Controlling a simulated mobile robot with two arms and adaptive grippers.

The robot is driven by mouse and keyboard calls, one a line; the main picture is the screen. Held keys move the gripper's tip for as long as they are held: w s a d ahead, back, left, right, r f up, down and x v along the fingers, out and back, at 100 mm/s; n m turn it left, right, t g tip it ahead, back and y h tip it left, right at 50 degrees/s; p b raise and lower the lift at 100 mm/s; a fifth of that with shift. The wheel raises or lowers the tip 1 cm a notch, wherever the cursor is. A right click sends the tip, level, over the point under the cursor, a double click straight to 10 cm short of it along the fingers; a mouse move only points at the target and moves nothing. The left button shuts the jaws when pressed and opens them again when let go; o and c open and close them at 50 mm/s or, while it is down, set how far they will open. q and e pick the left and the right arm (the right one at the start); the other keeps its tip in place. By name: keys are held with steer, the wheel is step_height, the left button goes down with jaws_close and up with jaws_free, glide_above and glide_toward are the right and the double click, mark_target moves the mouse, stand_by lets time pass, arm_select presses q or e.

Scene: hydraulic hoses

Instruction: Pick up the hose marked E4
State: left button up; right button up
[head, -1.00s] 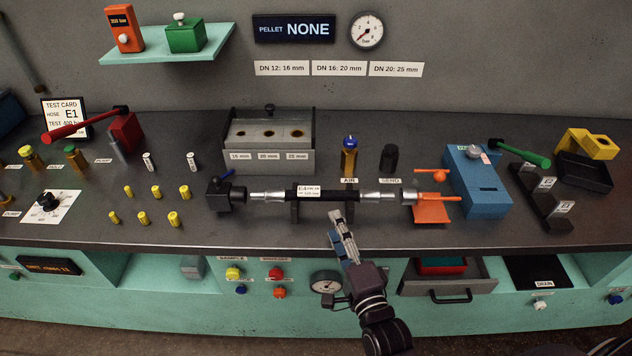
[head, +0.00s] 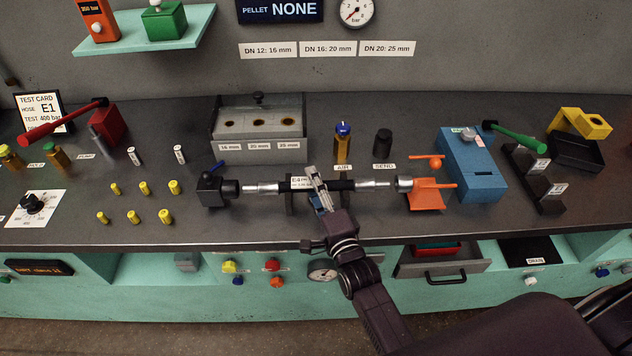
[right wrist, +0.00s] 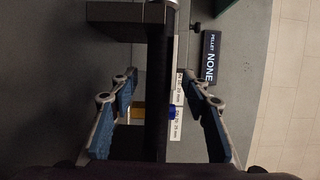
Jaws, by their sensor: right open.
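The hose marked E4 (head: 345,185) is black with silver end fittings and a white label, partly covered by my gripper. It lies level across dark supports, between the dark block with a blue lever (head: 212,188) and the orange fixture (head: 430,192). My right gripper (head: 314,178) is over the middle of the hose, just right of the label. In the right wrist view its blue-padded fingers (right wrist: 162,100) are open, with the dark hose (right wrist: 158,70) running between them, apart from both pads. My left gripper is not in view.
Behind the hose stand a grey block with holes (head: 260,135), a blue-capped brass cylinder (head: 343,145) and a black cylinder (head: 383,143). A blue box (head: 470,168) is at the right. Several small yellow fittings (head: 145,188) stand at the left. Bare bench lies in front.

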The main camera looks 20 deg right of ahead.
steer(key=shift+w, duration=0.5)
jaws_close()
steer(key=shift+r, duration=0.1)
